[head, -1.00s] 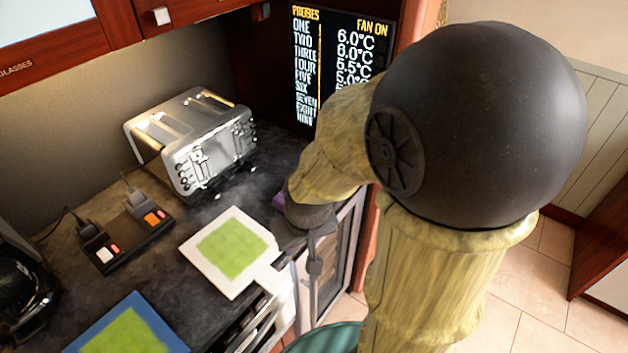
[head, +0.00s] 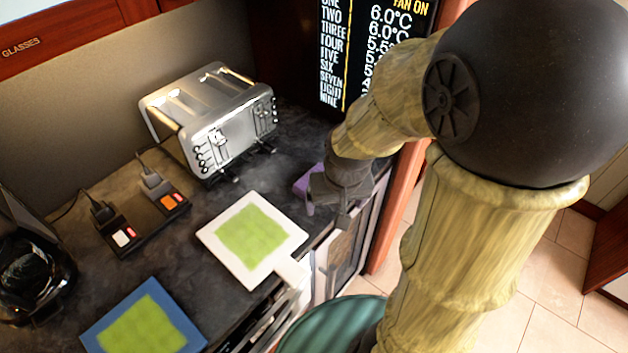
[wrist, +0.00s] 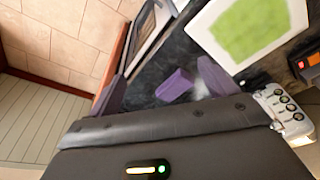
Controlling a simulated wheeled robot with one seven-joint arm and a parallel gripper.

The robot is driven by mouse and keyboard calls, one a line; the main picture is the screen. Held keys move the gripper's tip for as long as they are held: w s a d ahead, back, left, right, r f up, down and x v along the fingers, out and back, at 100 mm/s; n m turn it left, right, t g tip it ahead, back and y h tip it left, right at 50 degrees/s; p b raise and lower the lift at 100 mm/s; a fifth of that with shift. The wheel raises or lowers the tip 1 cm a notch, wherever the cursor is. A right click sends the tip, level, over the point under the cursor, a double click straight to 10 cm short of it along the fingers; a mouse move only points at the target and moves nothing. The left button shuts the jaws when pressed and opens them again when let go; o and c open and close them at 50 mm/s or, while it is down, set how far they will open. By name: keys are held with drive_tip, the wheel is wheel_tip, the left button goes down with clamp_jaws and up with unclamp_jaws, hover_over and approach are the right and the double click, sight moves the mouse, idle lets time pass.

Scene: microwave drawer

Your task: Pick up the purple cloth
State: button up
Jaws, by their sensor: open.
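The purple cloth (wrist: 175,86) is a small folded piece on the dark countertop. In the wrist view it lies between my two spread fingers, nearer the right one, and neither finger is clearly touching it. My gripper (wrist: 162,72) is open with nothing held. In the head view my gripper (head: 328,200) is over the counter's right part, and the purple cloth (head: 306,181) shows partly beside it, the rest hidden behind the gripper. The height of the fingers above the cloth cannot be told.
A white board with a green centre (head: 290,222) lies close left of the gripper at the counter edge. A silver toaster (head: 215,115) stands behind. A black switch box (head: 150,222) and a blue-edged green board (head: 95,335) are further left. A display panel (head: 350,50) rises behind.

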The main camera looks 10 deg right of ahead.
drive_tip(key=w+r+m+g+p, duration=0.1)
drive_tip(key=w+m, duration=0.4)
drive_tip(key=w, duration=0.5)
drive_tip(key=w+r+m+g+p, duration=0.1)
drive_tip(key=w+r+m, duration=0.3)
drive_tip(key=w, duration=0.5)
drive_tip(key=shift+w+m+p, duration=0.35)
drive_tip(key=shift+m+p, duration=0.2)
drive_tip(key=shift+m, duration=0.05)
drive_tip(key=shift+f, duration=0.1)
wheel_tip(320, 180, down, 12)
drive_tip(key=p, duration=0.3)
drive_tip(key=shift+f, duration=0.1)
drive_tip(key=shift+s+f+p, duration=0.2)
drive_tip(key=shift+f+p, duration=0.2)
drive_tip(key=shift+f, duration=0.1)
wheel_tip(320, 180, down, 4)
drive_tip(key=shift+s+d+f+p, duration=0.1)
drive_tip(key=shift+p, duration=0.65)
